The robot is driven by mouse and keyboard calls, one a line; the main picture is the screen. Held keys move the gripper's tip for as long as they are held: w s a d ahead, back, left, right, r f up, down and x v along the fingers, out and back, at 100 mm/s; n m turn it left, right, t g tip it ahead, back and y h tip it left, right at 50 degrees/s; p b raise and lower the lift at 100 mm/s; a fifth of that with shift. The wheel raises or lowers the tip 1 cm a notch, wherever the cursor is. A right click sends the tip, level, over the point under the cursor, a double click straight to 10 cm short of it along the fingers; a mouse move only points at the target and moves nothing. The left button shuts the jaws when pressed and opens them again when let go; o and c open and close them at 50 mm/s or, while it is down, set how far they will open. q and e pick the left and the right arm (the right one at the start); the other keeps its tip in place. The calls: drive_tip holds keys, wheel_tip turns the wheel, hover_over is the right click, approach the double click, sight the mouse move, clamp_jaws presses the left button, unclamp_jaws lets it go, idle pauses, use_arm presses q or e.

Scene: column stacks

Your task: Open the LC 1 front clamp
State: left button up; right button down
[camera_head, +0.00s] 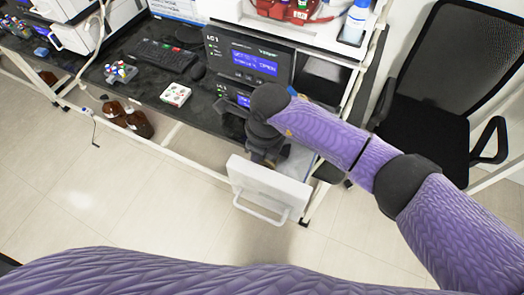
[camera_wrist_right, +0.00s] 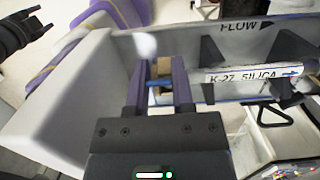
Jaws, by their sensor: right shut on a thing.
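The LC 1 unit (camera_head: 245,58) stands on the black bench in the head view, its blue display lit. A white drawer (camera_head: 268,185) with a bar handle is pulled out below it. My right gripper (camera_head: 262,152) is over this drawer, partly hidden by my wrist. In the right wrist view, my right gripper (camera_wrist_right: 160,90) is shut on a small tan part with a blue piece, the front clamp (camera_wrist_right: 163,72). A column labelled K-27 SILICA (camera_wrist_right: 240,75) lies to the right, under FLOW lettering. A black clawed shape at top left may be my left gripper.
A second lit display (camera_head: 243,99) is below the LC 1 screen. A keyboard (camera_head: 165,55), a white tray of vials (camera_head: 175,94) and a coloured rack (camera_head: 120,72) are on the bench. Brown bottles (camera_head: 138,124) stand on the floor. A black chair (camera_head: 430,120) is at right.

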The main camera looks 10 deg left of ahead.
drive_tip(key=shift+a+f+h+b, duration=0.2)
drive_tip(key=shift+h+b, duration=0.15)
drive_tip(key=shift+h, duration=0.15)
use_arm(q)
drive_tip(key=shift+s+a+f, duration=0.1)
drive_tip(key=shift+a+f, duration=0.1)
drive_tip(key=shift+f, duration=0.25)
drive_tip(key=shift+s+a+f, duration=0.1)
drive_tip(key=shift+a+f, duration=0.1)
drive_tip(key=shift+f, duration=0.2)
use_arm(e)
drive_tip(key=shift+g+h, duration=0.3)
use_arm(q)
drive_tip(key=shift+b, duration=0.3)
use_arm(e)
drive_tip(key=shift+c, duration=2.4)
unclamp_jaws()
use_arm(q)
drive_tip(key=shift+w+d, duration=0.1)
drive_tip(key=shift+d, duration=0.3)
use_arm(e)
wheel_tip(320, 180, up, 10)
drive_tip(key=shift+a+f, duration=0.1)
use_arm(q)
drive_tip(key=shift+a+r, duration=0.2)
drive_tip(key=shift+a, duration=0.2)
